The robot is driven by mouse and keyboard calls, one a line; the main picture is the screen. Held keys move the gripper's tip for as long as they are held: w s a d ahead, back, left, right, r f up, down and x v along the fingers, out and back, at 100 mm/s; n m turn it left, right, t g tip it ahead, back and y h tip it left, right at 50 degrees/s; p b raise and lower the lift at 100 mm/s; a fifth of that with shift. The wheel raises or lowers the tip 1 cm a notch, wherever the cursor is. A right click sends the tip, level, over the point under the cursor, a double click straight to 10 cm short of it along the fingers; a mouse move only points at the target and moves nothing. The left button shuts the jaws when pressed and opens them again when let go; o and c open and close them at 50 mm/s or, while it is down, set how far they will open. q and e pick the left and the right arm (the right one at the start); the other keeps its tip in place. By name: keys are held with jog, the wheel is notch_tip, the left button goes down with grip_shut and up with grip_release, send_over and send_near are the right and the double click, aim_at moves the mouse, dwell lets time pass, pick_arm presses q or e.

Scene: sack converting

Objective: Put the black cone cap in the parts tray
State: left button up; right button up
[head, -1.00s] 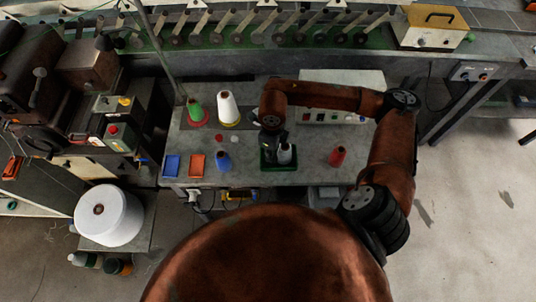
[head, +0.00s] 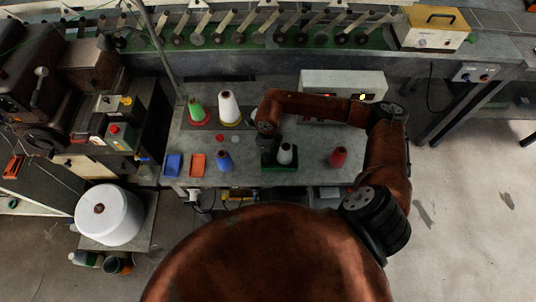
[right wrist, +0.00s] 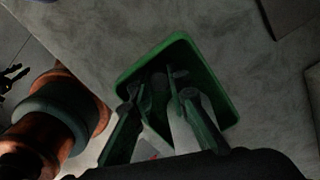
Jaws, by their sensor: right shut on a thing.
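The green parts tray (head: 293,168) stands near the front of the grey bench, with a pale grey cone (head: 286,154) at it. My right gripper (head: 268,156) is over the tray's left part, pointing down, beside that cone. In the right wrist view its fingers (right wrist: 157,95) are inside the outline of the green tray (right wrist: 212,62). They are closed on a small dark thing, apparently the black cone cap (right wrist: 158,82), which is mostly hidden and hard to make out in shadow. I cannot tell whether it touches the tray floor. My left gripper is not in view.
Blue (head: 173,165) and orange (head: 197,163) trays lie at the left. A control box (head: 343,86) stands behind.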

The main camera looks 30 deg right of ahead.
jog(key=shift+f, duration=0.2)
jog(key=o, duration=0.8)
jog(key=shift+r, duration=0.1)
jog(key=shift+o, duration=0.2)
jog(key=shift+r, duration=0.1)
notch_tip(320, 180, up, 12)
